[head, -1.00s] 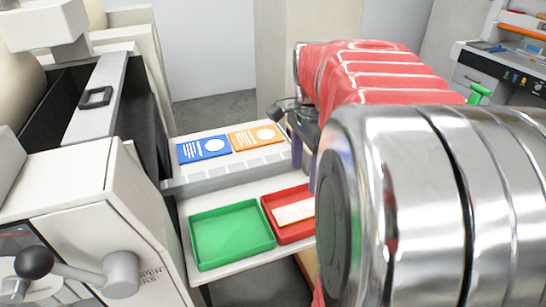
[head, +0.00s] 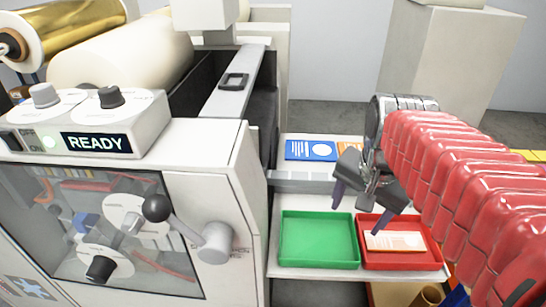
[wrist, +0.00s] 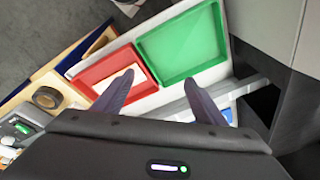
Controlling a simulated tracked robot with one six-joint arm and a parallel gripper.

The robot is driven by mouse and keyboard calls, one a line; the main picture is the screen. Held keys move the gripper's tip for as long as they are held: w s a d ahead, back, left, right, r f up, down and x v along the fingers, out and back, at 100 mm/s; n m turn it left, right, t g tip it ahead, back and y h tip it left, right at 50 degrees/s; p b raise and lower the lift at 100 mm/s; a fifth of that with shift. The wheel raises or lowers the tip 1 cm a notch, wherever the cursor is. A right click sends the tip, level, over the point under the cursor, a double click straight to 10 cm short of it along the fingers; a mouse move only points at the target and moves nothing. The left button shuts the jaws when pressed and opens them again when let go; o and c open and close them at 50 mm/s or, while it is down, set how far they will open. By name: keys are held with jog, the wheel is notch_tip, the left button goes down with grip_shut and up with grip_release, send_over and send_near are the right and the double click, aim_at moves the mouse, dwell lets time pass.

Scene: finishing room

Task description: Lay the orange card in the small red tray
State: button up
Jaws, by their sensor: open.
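The orange card (head: 347,145) lies on the pale shelf behind the trays in the head view, right of a blue card (head: 310,150). My gripper and wrist hide much of it. The small red tray (head: 402,263) is nearer, right of a green tray (head: 318,240). A pale card (head: 395,240) with faint orange print lies in the red tray. My gripper (head: 363,198) is open and empty, above the front of the shelf and the trays. In the wrist view its open fingers (wrist: 160,82) point toward the red tray (wrist: 85,78) and green tray (wrist: 190,48).
A machine with a READY panel (head: 97,143) and a lever knob (head: 157,208) stands close on the left. A low ridge (head: 300,181) separates the card shelf from the trays. In the wrist view, a dark roll (wrist: 47,97) lies beyond the red tray.

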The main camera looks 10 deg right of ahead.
jog(key=s+a+f+n+t+y, duration=0.1)
jog(key=s+a+f+n+t, duration=0.1)
jog(key=a+n, duration=0.8)
jog(key=shift+s+a+t, duration=0.25)
jog(key=shift+s+t, duration=0.25)
jog(key=shift+s, duration=0.45)
jog(key=shift+f, duration=0.1)
dwell(1.1)
